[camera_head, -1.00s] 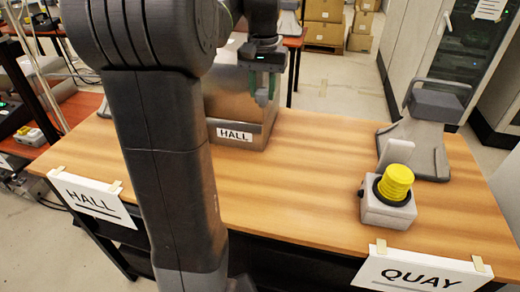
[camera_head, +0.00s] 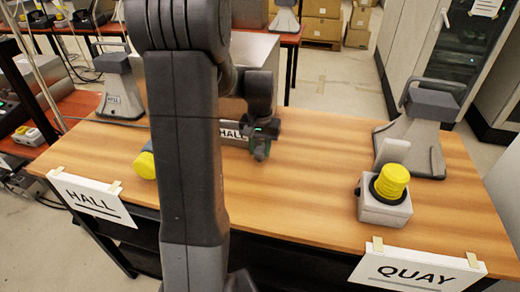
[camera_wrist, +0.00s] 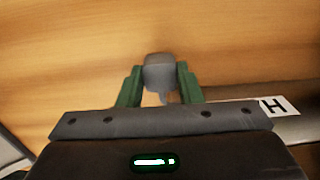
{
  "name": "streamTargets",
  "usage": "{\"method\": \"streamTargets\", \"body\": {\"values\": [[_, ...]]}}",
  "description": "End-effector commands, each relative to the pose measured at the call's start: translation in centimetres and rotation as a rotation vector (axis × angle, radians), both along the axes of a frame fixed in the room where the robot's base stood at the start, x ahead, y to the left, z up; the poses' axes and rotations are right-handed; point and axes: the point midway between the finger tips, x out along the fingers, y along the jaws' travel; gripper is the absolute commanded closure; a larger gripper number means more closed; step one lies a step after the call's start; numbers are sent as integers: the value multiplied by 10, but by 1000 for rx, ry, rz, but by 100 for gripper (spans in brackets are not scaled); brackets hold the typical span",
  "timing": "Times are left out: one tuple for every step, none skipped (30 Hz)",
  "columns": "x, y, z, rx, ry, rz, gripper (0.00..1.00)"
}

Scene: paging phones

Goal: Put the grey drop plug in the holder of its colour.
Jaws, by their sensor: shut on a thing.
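My gripper (camera_head: 260,152) is in front of the metal HALL box in the head view, low over the wooden table. In the wrist view its green fingers (camera_wrist: 160,88) are shut on the grey drop plug (camera_wrist: 160,72), with bare table wood beyond. The plug cannot be made out clearly in the head view. A yellow thing with a bluish part (camera_head: 146,165) shows at the left, mostly hidden behind my arm. I cannot make out a grey holder.
A pale box with a black ring and yellow plug (camera_head: 386,195) stands at the right, behind the QUAY sign (camera_head: 417,273). A grey phone stand (camera_head: 416,135) is behind it; another (camera_head: 121,90) is at back left. The metal HALL box (camera_head: 257,50) stands behind my gripper. The table (camera_head: 310,200) is clear in the middle.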

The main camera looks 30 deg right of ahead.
Motion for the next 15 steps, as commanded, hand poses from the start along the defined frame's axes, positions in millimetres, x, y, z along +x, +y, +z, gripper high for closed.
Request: {"method": "streamTargets", "body": {"values": [[-1,0,-6,1,3,0,91],[-1,0,-8,1,3,0,91],[0,0,-10,1,1,0,91],[0,0,-11,0,0,0,91],[0,0,-11,-1,-1,0,91],[0,0,-11,-1,-1,0,91],[0,0,-11,-1,-1,0,91],[0,0,-11,-1,-1,0,91],[0,0,-11,-1,-1,0,91],[0,0,-11,-1,-1,0,91],[0,0,-11,-1,-1,0,91],[0,0,-13,-1,-1,0,91],[0,0,-14,-1,-1,0,91],[0,0,-15,-1,-1,0,91],[0,0,-14,-1,-1,0,62]]}}
